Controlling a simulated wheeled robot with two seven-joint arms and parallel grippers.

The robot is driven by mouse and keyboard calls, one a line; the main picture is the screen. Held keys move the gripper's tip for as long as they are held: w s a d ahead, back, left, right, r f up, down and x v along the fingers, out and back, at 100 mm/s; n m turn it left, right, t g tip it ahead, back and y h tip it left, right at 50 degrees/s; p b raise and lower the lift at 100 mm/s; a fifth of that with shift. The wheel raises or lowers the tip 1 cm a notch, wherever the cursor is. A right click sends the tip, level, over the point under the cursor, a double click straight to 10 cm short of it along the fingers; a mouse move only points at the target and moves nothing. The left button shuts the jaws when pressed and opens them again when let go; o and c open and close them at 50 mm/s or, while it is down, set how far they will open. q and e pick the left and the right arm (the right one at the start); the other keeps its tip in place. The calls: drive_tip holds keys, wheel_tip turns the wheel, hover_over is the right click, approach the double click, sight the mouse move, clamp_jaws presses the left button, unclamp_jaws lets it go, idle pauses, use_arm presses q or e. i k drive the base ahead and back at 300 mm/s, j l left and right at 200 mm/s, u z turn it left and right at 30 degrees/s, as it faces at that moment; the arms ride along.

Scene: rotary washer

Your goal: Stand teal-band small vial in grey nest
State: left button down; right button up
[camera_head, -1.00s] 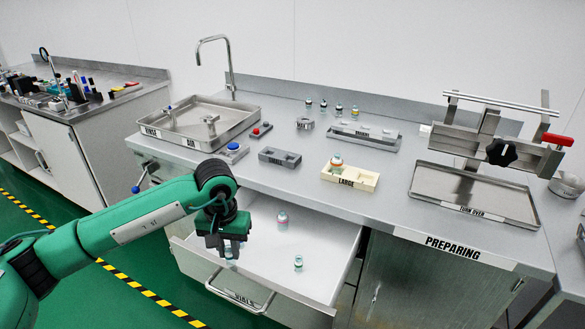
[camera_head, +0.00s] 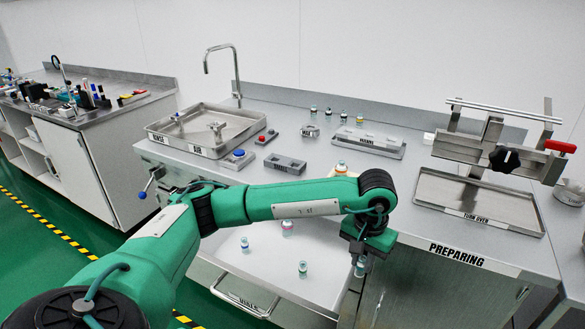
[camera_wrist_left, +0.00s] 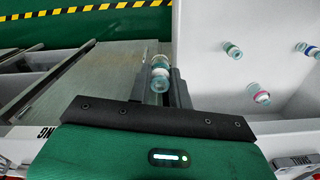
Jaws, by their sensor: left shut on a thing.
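My left gripper (camera_head: 362,258) is shut on a small clear vial (camera_head: 360,268), which hangs below the fingers over the drawer's right side. The held vial shows between the fingers (camera_wrist_left: 160,88) in the left wrist view; it has a teal and whitish band (camera_wrist_left: 160,68). A grey nest (camera_head: 285,164) with recesses sits on the counter behind my arm, apart from the gripper. My right gripper is not in view.
The open white drawer (camera_head: 270,285) holds a pink-band vial (camera_head: 287,228) and two small vials (camera_head: 245,245) (camera_head: 303,269). A large vial (camera_head: 341,168) shows above my arm, its nest hidden. Small vials stand at the back. A turn-over tray (camera_head: 480,200) is right.

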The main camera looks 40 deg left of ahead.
sight(295, 169)
drive_tip(key=k+j, duration=0.1)
drive_tip(key=j, duration=0.85)
drive_tip(key=k+j+z, duration=0.1)
drive_tip(key=j, duration=0.35)
drive_tip(key=k+j, duration=0.1)
drive_tip(key=j, duration=0.35)
